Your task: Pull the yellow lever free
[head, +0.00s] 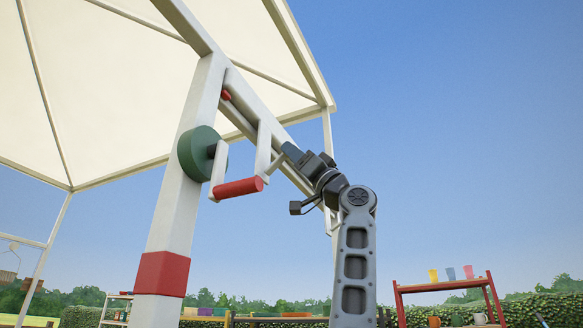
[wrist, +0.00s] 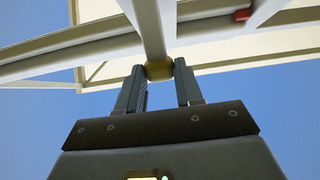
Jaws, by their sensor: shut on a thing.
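The yellow lever's end (wrist: 160,71) sits between the two fingers of my gripper (wrist: 160,73) in the wrist view, at the lower end of a pale bar (wrist: 151,28). In the head view the pale bar (head: 263,148) hangs from the white canopy beam, and a short yellowish grip (head: 276,163) runs from its foot to my gripper (head: 287,153). My gripper is shut on this grip, with a finger on each side. The dark fingers partly hide the grip in the head view.
A crank with a red handle (head: 238,188) and a green drum (head: 201,153) is on the white post (head: 181,200), just left of my gripper. A red knob (head: 226,95) is on the beam. A red shelf (head: 440,286) with cups stands at lower right. Open sky lies right of my arm.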

